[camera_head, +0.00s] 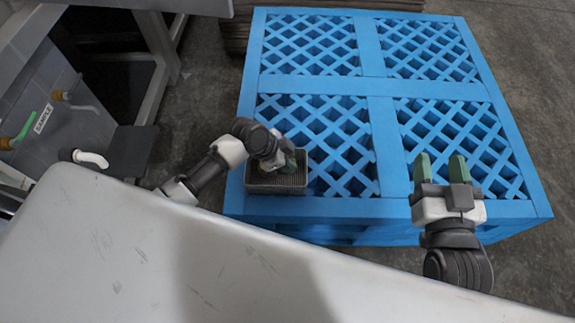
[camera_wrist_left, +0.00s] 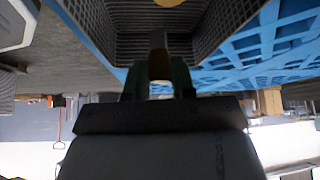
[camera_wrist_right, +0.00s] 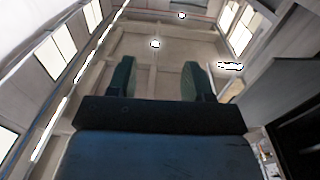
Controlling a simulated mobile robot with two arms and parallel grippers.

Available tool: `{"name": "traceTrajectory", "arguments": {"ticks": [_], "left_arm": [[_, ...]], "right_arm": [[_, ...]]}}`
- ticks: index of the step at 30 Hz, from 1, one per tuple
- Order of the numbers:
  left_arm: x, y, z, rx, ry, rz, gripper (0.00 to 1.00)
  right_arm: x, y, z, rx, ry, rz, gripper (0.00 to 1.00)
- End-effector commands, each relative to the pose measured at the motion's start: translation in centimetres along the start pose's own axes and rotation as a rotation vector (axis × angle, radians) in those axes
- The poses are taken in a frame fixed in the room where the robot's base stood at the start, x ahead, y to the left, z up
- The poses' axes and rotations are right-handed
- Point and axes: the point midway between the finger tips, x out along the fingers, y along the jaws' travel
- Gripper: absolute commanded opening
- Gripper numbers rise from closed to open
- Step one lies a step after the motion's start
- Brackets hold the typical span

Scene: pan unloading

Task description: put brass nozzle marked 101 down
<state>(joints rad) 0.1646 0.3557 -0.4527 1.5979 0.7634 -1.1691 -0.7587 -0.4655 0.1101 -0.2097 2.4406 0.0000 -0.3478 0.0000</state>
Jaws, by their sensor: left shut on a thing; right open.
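My left gripper (camera_head: 287,162) is at the small dark grey crate (camera_head: 277,188) on the front left of the blue pallet. In the left wrist view, the gripper (camera_wrist_left: 159,85) is shut on a brass-coloured piece (camera_wrist_left: 159,66), taken as the brass nozzle. The crate's ribbed inside (camera_wrist_left: 150,45) lies beyond the fingertips. No marking on the nozzle can be read, and the head view hides most of it. Whether it touches the crate floor cannot be told. My right gripper (camera_head: 440,168) is open and empty above the pallet's front right; its fingers show apart in the right wrist view (camera_wrist_right: 158,80).
The blue lattice pallet (camera_head: 380,88) has much free surface. Another yellowish piece (camera_wrist_left: 170,3) shows in the crate. A pale scratched surface (camera_head: 150,240) fills the foreground.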

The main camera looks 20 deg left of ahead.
Motion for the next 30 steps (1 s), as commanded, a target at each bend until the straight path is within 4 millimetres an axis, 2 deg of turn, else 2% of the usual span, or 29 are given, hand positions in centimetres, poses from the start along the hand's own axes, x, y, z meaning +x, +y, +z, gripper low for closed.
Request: {"name": "traceTrajectory", "arguments": {"ticks": [3, 9, 21, 22, 26, 27, 30], "left_arm": [[1.3, 0.0, 0.8, -0.003, -0.001, 0.000, 0.00], [2.1, 0.0, 1.3, -0.001, 0.001, -0.001, 0.00], [2.4, 0.0, 1.5, -0.001, -0.001, 0.000, 0.00], [2.4, 0.0, 1.5, -0.001, -0.001, 0.000, 0.28], [2.3, 0.0, 1.5, -0.001, -0.001, 0.000, 0.48], [2.3, 0.0, 1.5, -0.001, -0.001, 0.000, 0.51], [2.3, 0.0, 1.5, -0.001, -0.001, 0.000, 0.51]], "right_arm": [[0.1, -0.3, -1.4, 0.003, 0.139, -0.008, 0.51], [-0.1, -0.6, -3.3, 0.007, 0.278, -0.015, 0.51], [-0.2, -0.6, -3.6, 0.008, 0.308, -0.016, 0.51], [-0.2, -0.6, -3.8, 0.008, 0.314, -0.016, 0.51], [-0.2, -0.6, -3.8, 0.008, 0.312, -0.016, 0.51], [-0.2, -0.6, -3.8, 0.008, 0.312, -0.016, 0.51], [-0.2, -0.6, -3.8, 0.008, 0.312, -0.016, 0.51]]}}
